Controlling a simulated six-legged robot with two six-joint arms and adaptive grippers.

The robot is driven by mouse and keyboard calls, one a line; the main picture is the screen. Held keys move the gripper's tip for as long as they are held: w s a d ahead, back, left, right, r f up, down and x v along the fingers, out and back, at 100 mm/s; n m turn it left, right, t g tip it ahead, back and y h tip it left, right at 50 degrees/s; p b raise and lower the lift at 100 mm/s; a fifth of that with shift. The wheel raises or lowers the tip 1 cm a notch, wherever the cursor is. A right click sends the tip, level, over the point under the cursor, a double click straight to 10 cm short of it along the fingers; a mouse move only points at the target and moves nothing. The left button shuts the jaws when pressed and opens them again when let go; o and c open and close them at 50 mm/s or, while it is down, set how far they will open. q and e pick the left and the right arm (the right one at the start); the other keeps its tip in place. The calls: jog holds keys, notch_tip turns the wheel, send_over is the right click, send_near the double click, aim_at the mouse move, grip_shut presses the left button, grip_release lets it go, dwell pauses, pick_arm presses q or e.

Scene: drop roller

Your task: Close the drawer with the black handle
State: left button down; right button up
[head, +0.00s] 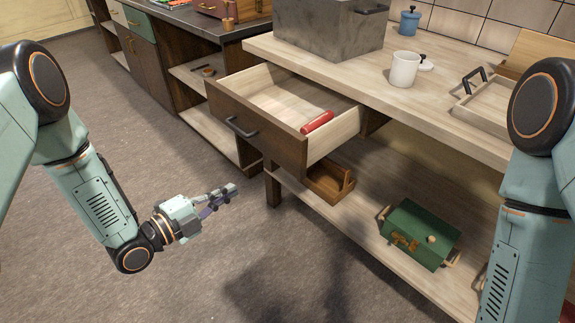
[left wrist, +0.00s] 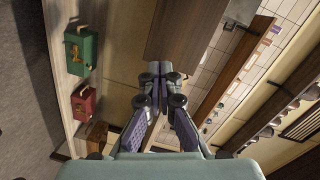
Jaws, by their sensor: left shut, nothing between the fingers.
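The drawer (head: 270,142) stands pulled out from under the pale wooden counter, with a dark brown front and a black handle (head: 240,128). A red roller-like object (head: 317,122) lies inside it against the right wall. My left gripper (head: 230,190) is shut and empty, in front of and below the drawer front, apart from the handle. In the left wrist view its fingers (left wrist: 163,75) are together, with a brown panel (left wrist: 186,32) beyond them. My right arm comes in at the right edge, but its gripper is out of view.
A green toolbox (head: 418,233) and a brown wooden caddy (head: 330,183) stand on the shelf below. A grey metal box (head: 330,38), a white mug (head: 404,69) and a tray (head: 490,105) sit on the counter. The floor (head: 180,265) around my left gripper is clear.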

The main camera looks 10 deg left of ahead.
pick_arm(q)
jog(key=r+m+h, duration=0.1)
jog(key=m, duration=0.1)
jog(key=m+b, duration=0.2)
jog(key=b, duration=0.1)
send_near(284, 152)
jog(key=shift+h, duration=0.3)
jog(key=x, duration=0.6)
jog(key=shift+f, duration=0.25)
jog(key=shift+w+d+r, duration=0.1)
jog(key=shift+w+d, duration=0.2)
jog(key=shift+d, duration=0.05)
pick_arm(e)
jog(key=shift+s+f, duration=0.1)
jog(key=shift+f, duration=1.55)
jog(key=shift+a, duration=0.1)
pick_arm(q)
jog(key=shift+w, duration=0.1)
